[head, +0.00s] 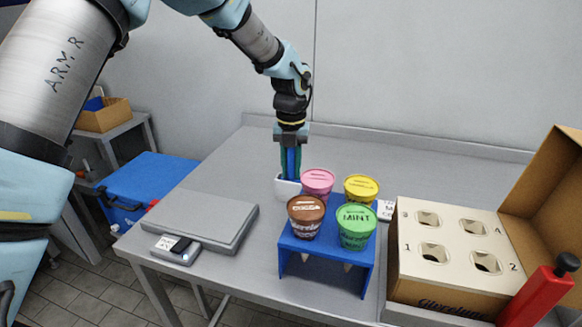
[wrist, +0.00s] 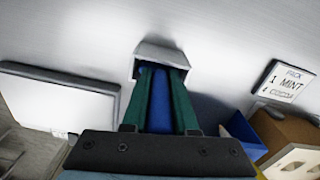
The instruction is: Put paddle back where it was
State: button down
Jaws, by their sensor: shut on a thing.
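My gripper (head: 290,170) points straight down and is shut on a blue paddle (head: 291,160). The paddle also shows between the green fingers in the wrist view (wrist: 159,100). A small white holder (head: 287,187) stands on the table directly under the fingertips, and in the wrist view its rim (wrist: 160,52) surrounds the far end of the paddle and fingers. The paddle's lower end is hidden by the holder's wall and the fingers; I cannot tell whether it touches the bottom.
A blue stand (head: 326,254) with pink, yellow, brown and green tubs is close in front and right of the holder. A grey scale (head: 200,220) is at left. A cardboard box (head: 445,283) with a holed insert and a red-handled tool (head: 541,296) are at right. The table behind is clear.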

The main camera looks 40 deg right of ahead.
jog(key=shift+f, duration=0.75)
dwell(0.3)
jog(key=c, duration=0.6)
grip_release()
notch_tip(320, 180, up, 10)
jog(key=b, duration=0.2)
jog(key=shift+r+b, duration=0.1)
jog(key=shift+b, duration=0.25)
jog(key=shift+r, duration=0.35)
jog(key=shift+a, duration=0.1)
